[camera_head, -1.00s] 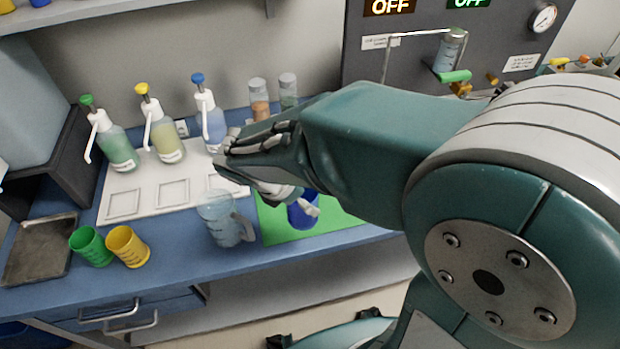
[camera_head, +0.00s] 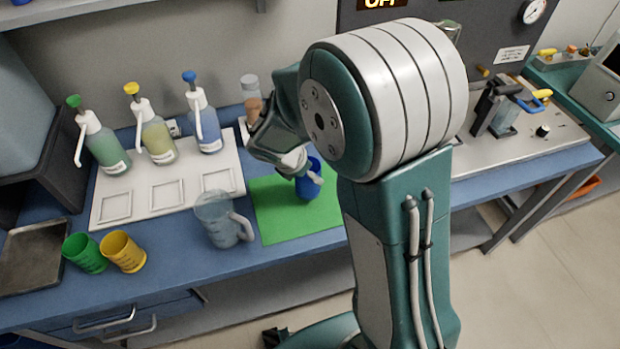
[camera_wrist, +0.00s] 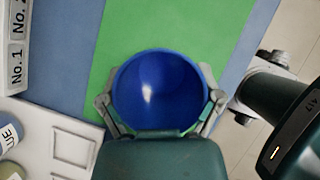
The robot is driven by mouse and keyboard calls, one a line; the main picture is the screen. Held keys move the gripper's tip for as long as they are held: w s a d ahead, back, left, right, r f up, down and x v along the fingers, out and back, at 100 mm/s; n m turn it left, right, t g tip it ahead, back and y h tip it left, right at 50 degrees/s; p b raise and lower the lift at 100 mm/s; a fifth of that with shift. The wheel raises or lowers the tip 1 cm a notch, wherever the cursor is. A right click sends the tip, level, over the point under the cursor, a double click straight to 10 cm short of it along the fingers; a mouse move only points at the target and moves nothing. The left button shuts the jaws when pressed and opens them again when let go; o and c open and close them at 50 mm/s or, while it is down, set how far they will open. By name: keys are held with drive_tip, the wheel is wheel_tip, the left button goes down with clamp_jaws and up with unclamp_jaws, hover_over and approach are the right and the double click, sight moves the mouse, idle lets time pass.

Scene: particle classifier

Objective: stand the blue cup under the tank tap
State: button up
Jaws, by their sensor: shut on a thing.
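The blue cup (camera_head: 309,182) is over the green mat (camera_head: 277,225) in the head view, partly hidden by my gripper (camera_head: 295,163). In the wrist view the cup (camera_wrist: 160,95) shows its open mouth, with one finger of my gripper (camera_wrist: 160,100) on each side. The gripper is shut on it. I cannot tell whether its base touches the mat. A pale blue-grey tank (camera_head: 22,105) stands at the far left in the head view; I cannot make out a tap on it.
A clear jug (camera_head: 219,221) stands left of the mat. The green cup (camera_head: 85,253) and yellow cup (camera_head: 122,252) stand near the dark tray (camera_head: 33,256). A clamp-like device (camera_head: 495,110) is at right.

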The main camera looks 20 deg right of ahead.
drive_tip(key=shift+w+d+f, duration=0.1)
drive_tip(key=shift+w+f, duration=0.1)
drive_tip(key=shift+f, duration=0.1)
drive_tip(key=f, duration=0.1)
drive_tip(key=d+f, duration=0.1)
drive_tip(key=f, duration=0.1)
drive_tip(key=shift+w+f, duration=0.2)
drive_tip(key=shift+f, duration=0.05)
drive_tip(key=shift+a, duration=0.15)
drive_tip(key=o, duration=1)
drive_tip(key=shift+a+f, duration=0.15)
drive_tip(key=shift+o, duration=0.2)
